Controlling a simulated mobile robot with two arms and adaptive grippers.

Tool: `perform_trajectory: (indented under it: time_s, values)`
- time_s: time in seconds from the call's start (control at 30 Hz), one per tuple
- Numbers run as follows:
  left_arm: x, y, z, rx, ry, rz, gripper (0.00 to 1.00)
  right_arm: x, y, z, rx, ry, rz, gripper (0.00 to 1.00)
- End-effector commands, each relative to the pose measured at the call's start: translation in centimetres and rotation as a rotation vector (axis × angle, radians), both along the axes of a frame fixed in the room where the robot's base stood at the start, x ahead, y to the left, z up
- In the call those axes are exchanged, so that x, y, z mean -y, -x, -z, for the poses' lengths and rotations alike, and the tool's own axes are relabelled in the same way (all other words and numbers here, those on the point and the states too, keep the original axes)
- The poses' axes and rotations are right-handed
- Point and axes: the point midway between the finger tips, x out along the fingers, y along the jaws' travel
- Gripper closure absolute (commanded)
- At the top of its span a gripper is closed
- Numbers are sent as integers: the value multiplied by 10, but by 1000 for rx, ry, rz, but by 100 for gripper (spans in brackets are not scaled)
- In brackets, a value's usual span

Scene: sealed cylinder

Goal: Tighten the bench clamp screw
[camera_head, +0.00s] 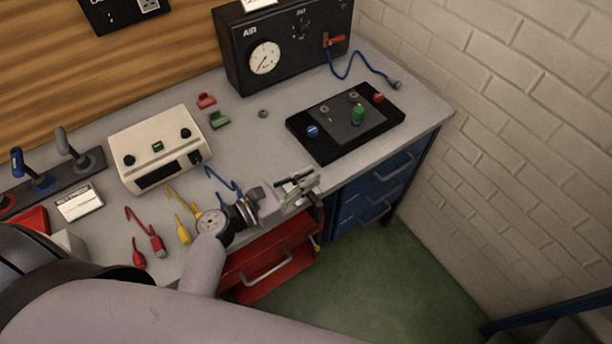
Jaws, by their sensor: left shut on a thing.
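My left arm comes in from the lower left. Its gripper (294,191) is at the front edge of the grey bench, above the red drawer. The bench clamp (317,214) is at this edge, a small dark shape partly hidden behind and below the gripper. The gripper is shut on a part of the clamp, apparently its screw. The screw itself is too small and too covered to make out. My right gripper is not in view.
A black panel with coloured knobs (334,143) lies behind the clamp. A cream box (160,150), a black AIR unit (285,45) and several coloured leads stand on the bench (252,135). The red drawer (262,265) is below the gripper. A brick wall (510,110) closes the right side.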

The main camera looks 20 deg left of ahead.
Motion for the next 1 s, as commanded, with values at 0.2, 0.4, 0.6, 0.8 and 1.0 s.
perform_trajectory:
  time_s: [0.2,0.4,0.6,0.8,1.0]
  values:
    - [0,0,0,2,-2,25,100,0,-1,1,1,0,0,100]
    - [-1,-1,1,3,-5,116,100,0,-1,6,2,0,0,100]
    - [-2,-1,2,4,-7,275,100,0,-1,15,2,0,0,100]
    - [-2,-2,2,4,-6,463,100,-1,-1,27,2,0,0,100]
    - [-2,-2,2,5,-4,653,100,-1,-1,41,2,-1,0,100]
